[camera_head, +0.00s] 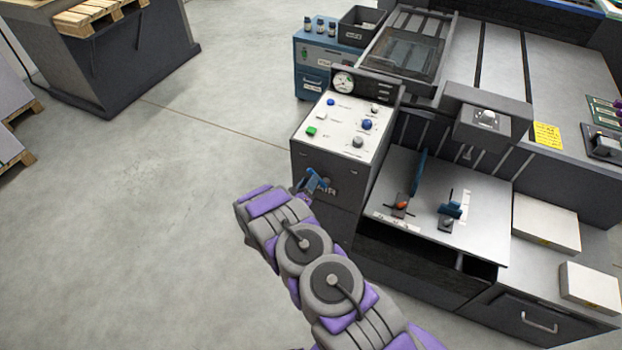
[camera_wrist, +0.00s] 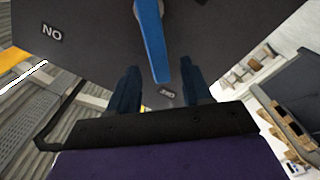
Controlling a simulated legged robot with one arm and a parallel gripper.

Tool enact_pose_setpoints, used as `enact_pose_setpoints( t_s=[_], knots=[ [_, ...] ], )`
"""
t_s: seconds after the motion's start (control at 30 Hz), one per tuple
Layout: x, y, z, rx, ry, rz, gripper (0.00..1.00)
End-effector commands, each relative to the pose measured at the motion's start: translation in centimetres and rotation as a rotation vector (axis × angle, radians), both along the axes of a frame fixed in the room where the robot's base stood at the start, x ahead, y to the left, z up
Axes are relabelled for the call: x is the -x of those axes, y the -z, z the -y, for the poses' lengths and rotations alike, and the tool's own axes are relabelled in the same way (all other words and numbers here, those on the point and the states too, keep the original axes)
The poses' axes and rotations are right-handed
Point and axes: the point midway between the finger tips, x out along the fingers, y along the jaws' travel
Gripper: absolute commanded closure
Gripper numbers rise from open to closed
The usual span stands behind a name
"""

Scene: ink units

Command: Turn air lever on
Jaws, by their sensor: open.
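The blue air lever (camera_wrist: 152,35) hangs from the dark panel (camera_wrist: 95,62) in the wrist view, its free end pointing down in the picture. My gripper (camera_wrist: 158,68) is open, with one dark blue finger on each side of the lever's end. I cannot tell whether either finger touches it. A label reading "NO", apparently ON upside down (camera_wrist: 51,32), is left of the lever. A second label (camera_wrist: 167,93) lies just below the lever tip, too small to read surely. In the head view my gripper (camera_head: 305,186) is at the cabinet front, by the blue lever (camera_head: 318,180) and an "AIR" marking.
Above the lever is a white control panel (camera_head: 345,125) with buttons, knobs and a gauge (camera_head: 344,82). To the right a metal shelf (camera_head: 480,205) carries two smaller levers. White boxes (camera_head: 545,222) lie further right. The floor (camera_head: 170,200) at left is clear.

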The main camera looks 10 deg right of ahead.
Motion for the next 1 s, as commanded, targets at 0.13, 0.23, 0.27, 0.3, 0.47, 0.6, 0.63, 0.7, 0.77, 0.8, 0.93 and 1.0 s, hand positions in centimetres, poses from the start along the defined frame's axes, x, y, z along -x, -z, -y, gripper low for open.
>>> enact_pose_setpoints(
  t_s=[0.13,0.23,0.27,0.3,0.47,0.6,0.63,0.7,0.77,0.8,0.93,1.0],
  knots=[
    [-1.4,0.1,1.0,0.002,0.001,0.001,0.51],
    [-2.0,0.1,1.3,0.004,0.001,-0.001,0.51],
    [-2.1,0.1,1.4,0.004,0.001,-0.001,0.51],
    [-2.2,0.0,1.4,0.004,0.000,-0.001,0.51],
    [-2.3,0.0,1.4,0.004,-0.001,-0.001,0.51],
    [-2.3,0.0,1.5,0.003,-0.001,-0.001,0.53],
    [-2.3,0.0,1.5,0.003,-0.001,-0.001,0.56],
    [-2.3,0.0,1.6,0.002,0.000,-0.002,0.63],
    [-2.3,0.0,1.6,0.002,0.000,-0.002,0.68],
    [-2.3,0.0,1.6,0.002,0.000,-0.002,0.72],
    [-2.3,0.0,1.5,0.002,-0.001,-0.002,0.85],
    [-2.3,0.0,1.5,0.002,-0.001,-0.002,0.91]
  ],
)
